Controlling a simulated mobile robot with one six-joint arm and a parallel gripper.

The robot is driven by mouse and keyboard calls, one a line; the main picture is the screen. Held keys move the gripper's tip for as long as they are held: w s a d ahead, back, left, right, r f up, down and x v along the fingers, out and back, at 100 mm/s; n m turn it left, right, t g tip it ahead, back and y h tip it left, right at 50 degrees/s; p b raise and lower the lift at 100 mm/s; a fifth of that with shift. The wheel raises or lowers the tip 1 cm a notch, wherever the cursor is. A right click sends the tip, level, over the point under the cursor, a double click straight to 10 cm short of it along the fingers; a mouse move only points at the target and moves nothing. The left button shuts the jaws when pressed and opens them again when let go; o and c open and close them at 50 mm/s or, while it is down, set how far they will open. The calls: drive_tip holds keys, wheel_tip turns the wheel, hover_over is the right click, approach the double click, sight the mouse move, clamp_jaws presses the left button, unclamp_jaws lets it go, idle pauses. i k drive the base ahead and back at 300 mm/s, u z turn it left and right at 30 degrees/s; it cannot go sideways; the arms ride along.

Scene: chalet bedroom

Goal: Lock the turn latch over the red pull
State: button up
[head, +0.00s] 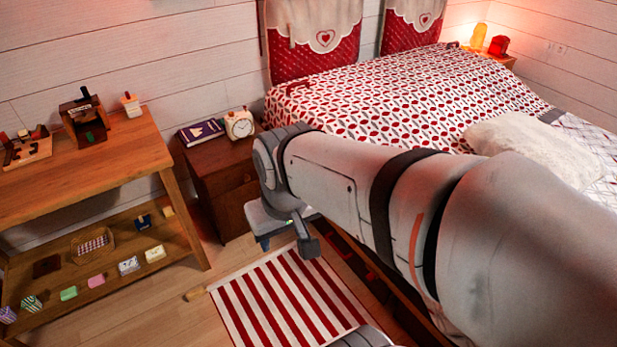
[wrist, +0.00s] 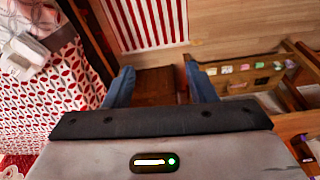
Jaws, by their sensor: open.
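A small wooden board (head: 27,150) with dark fittings and a small red part (head: 40,131) sits at the left end of the wooden table. The red part may be the red pull; a turn latch is too small to make out. My gripper (head: 265,240) is well right of the board, in front of the nightstand and above the floor. In the wrist view my gripper (wrist: 158,66) shows two blue fingers spread apart with nothing held between them. The board is not seen in the wrist view.
The wooden table (head: 105,165) carries a dark wooden box (head: 84,118) and a small white item (head: 131,104). Its lower shelf (head: 120,275) holds several small objects. A nightstand (head: 228,190) with a clock (head: 239,123) and the bed (head: 400,105) stand near my arm. A striped rug (head: 285,300) lies on the floor.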

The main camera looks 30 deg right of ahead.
sight(371, 276)
drive_tip(key=z, duration=1.95)
drive_tip(key=k, duration=1.2)
drive_tip(key=u, duration=0.3)
drive_tip(key=i, duration=1)
drive_tip(key=u, duration=0.05)
